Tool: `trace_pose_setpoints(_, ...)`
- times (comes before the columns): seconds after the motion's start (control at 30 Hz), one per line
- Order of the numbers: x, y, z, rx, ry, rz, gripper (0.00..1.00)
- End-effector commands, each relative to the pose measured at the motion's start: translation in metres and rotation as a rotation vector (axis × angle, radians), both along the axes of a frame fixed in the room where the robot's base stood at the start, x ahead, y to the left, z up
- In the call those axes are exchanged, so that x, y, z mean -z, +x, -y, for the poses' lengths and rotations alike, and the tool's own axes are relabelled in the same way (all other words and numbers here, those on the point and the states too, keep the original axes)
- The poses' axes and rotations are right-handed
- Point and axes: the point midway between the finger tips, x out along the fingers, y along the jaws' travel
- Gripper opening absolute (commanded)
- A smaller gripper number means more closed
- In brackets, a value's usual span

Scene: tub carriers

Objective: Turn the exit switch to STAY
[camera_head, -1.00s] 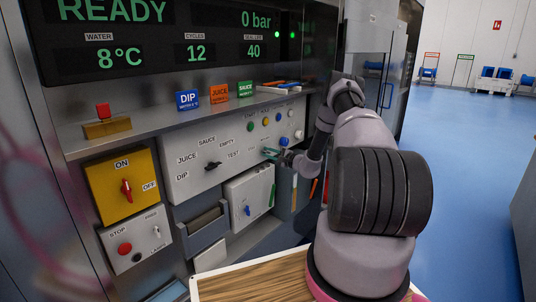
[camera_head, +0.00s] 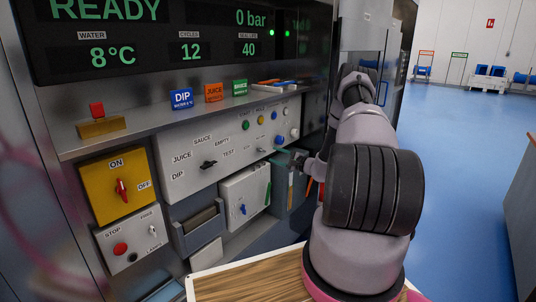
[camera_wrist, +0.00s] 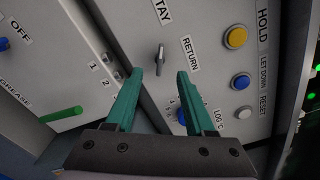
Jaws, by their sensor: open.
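The exit switch (camera_wrist: 159,58) is a small metal lever on the pale control panel, between the STAY label (camera_wrist: 162,10) and the RETURN label (camera_wrist: 190,53) in the wrist view. I cannot tell for sure which label it points to. My gripper (camera_wrist: 159,72) has teal fingers, open and empty, with the lever showing between and just beyond the tips. I cannot tell whether they touch it. In the head view my gripper (camera_head: 280,157) is at the panel's lower right, and the switch (camera_head: 263,151) shows small, just left of the fingers.
Yellow (camera_wrist: 236,37) and blue (camera_wrist: 240,81) buttons sit right of the switch in the wrist view. A lower box with a green bar (camera_wrist: 60,115) is at left. In the head view, a black rotary knob (camera_head: 208,164) is further left, and open blue floor (camera_head: 450,140) lies at right.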

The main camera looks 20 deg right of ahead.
Motion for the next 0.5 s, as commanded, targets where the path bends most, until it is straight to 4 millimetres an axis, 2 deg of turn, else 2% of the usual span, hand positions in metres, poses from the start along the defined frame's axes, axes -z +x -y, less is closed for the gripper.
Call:
trace_pose_setpoints(0.1, 0.000, -0.016, 0.010, 0.002, 0.000, -0.001, 0.54)
trace_pose_setpoints(0.2, 0.000, -0.024, 0.014, 0.000, 0.001, 0.000, 0.54)
trace_pose_setpoints(0.5, 0.000, -0.028, 0.016, -0.001, 0.000, 0.000, 0.54)
